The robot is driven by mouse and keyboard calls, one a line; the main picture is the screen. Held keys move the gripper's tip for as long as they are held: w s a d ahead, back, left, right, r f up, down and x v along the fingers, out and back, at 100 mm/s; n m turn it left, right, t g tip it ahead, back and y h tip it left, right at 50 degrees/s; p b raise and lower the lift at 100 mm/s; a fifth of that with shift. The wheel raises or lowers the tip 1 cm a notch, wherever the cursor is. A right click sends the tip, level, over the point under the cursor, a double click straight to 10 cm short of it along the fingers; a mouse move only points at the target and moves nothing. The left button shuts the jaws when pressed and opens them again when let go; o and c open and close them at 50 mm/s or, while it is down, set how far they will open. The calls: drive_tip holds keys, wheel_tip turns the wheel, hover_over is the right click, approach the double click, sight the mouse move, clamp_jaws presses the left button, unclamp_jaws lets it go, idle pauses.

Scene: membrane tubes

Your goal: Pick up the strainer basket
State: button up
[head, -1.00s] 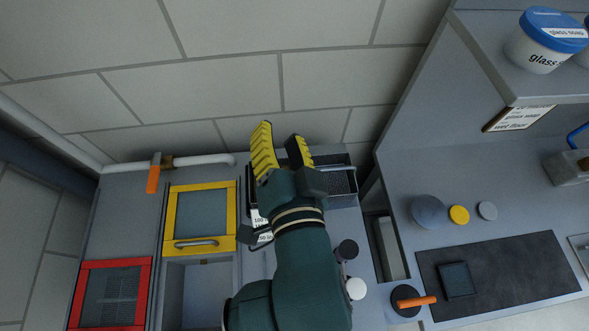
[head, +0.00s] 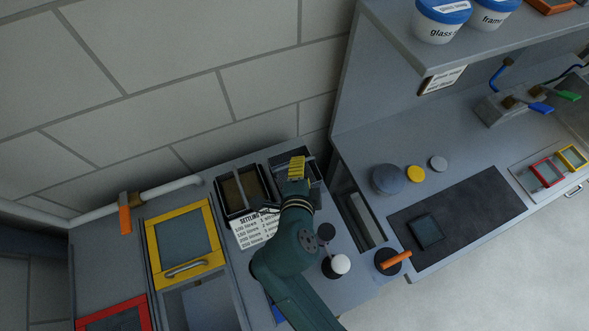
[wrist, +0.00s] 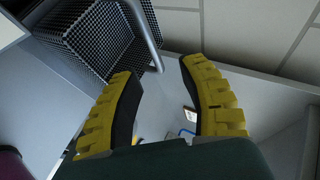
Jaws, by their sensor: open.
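The strainer basket is a dark mesh basket with a grey bar handle. In the wrist view the basket (wrist: 98,42) is at the upper left, its handle just beyond the left fingertip. In the head view the basket (head: 314,166) is at the back of the bench, partly hidden by my gripper (head: 297,162). My gripper (wrist: 163,68) is open, with two yellow ribbed fingers and nothing between them. The handle is not between the fingers, and I cannot tell whether a finger touches it.
A black bin with brown contents (head: 226,196) stands left of the basket, above a printed card (head: 256,230). The brick wall (head: 180,95) rises close behind. Black and white knobs (head: 340,264) are in front. A shelf with tubs (head: 441,20) overhangs the right.

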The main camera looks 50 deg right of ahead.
drive_tip(key=shift+f+x, duration=0.15)
drive_tip(key=shift+x, duration=1.35)
drive_tip(key=shift+f+x, duration=0.15)
drive_tip(key=shift+x, duration=1.35)
drive_tip(key=shift+a, duration=0.2)
clamp_jaws()
drive_tip(key=shift+r, duration=0.1)
